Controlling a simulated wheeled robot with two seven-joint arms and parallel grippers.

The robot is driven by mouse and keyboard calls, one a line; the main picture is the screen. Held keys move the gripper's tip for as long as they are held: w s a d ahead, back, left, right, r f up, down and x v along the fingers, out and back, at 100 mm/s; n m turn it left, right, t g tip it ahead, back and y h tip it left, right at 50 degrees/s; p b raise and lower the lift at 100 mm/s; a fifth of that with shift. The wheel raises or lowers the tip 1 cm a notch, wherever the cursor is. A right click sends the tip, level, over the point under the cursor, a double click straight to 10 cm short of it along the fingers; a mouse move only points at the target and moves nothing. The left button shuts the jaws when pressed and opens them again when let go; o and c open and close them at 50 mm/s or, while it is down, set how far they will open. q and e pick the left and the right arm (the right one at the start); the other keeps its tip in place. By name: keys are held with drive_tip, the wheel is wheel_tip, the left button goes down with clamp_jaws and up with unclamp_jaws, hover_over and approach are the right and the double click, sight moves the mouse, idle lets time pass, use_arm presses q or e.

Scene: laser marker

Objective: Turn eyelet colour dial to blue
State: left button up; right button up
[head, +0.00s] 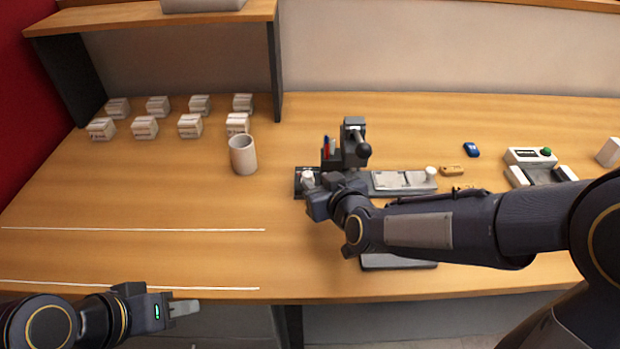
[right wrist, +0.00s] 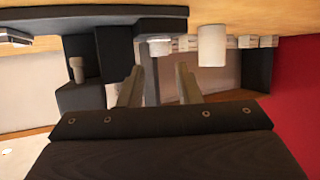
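A dark press-like machine (head: 354,143) with a black ball-ended lever stands mid-table. At the left end of its base is a small white knob (head: 308,176), apparently the dial; its setting cannot be read. A red and a blue upright piece (head: 327,147) stand just behind it. My right gripper (head: 318,190) is close in front of the knob. In the right wrist view its two fingers (right wrist: 158,86) are apart with nothing between them, and the white knob (right wrist: 159,47) shows beyond the gap, upside down. My left gripper (head: 182,308) hangs at the table's front edge; its finger gap is unclear.
A white mug (head: 243,155) and several small white boxes (head: 145,127) stand at the left. The left front table is clear.

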sight(309, 175)
drive_tip(key=x, duration=0.5)
drive_tip(key=shift+w+f, duration=0.1)
clamp_jaws()
